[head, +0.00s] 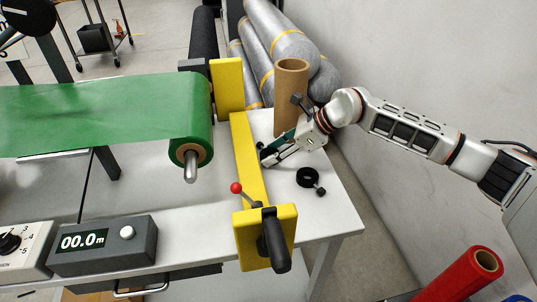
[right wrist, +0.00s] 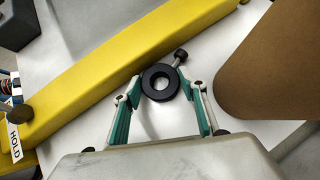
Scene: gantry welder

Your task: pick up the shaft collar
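A black shaft collar (right wrist: 148,92), a ring with a small thumbscrew, lies on the white table between the fingertips of my right gripper in the right wrist view. The fingers stand apart on either side of it, with gaps showing. In the head view my right gripper (head: 269,156) reaches left, low over the table beside the yellow bar. The collar there is a small dark shape (head: 266,152) at the fingertips, partly hidden. Another black ring with a thumbscrew (head: 307,178) lies nearer the table's front. My left gripper is not in view.
A cardboard tube (head: 290,80) stands upright close behind my right gripper. The yellow bar (head: 248,165) runs along its left, ending in a black-handled yellow block (head: 245,240). A green roll (head: 190,120) is farther left. The right front table corner (head: 335,220) is clear.

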